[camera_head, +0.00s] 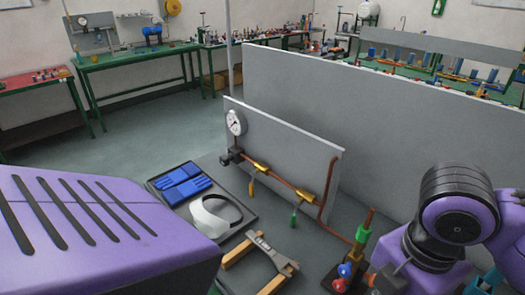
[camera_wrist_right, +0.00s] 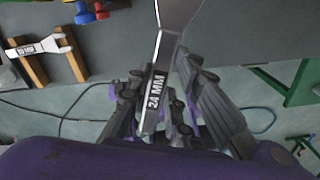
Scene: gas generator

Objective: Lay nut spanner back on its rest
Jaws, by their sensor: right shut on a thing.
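A grey metal spanner (camera_wrist_right: 157,90) marked 24 MM is held between the fingers of my right gripper (camera_wrist_right: 160,72) in the right wrist view. Its upper end widens and runs out of the top of that picture. Another spanner (camera_wrist_right: 42,46) lies across the two wooden bars of the rest (camera_wrist_right: 71,58), to the left of and apart from the held one. In the head view this spanner (camera_head: 272,254) lies on the rest (camera_head: 237,252) at the table's front. My right gripper is not clear there. My left gripper is not in view.
Behind stands a grey panel (camera_head: 290,150) with a gauge (camera_head: 236,122) and copper pipe (camera_head: 285,178). A burner-like fitting (camera_head: 347,270) stands to the right.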

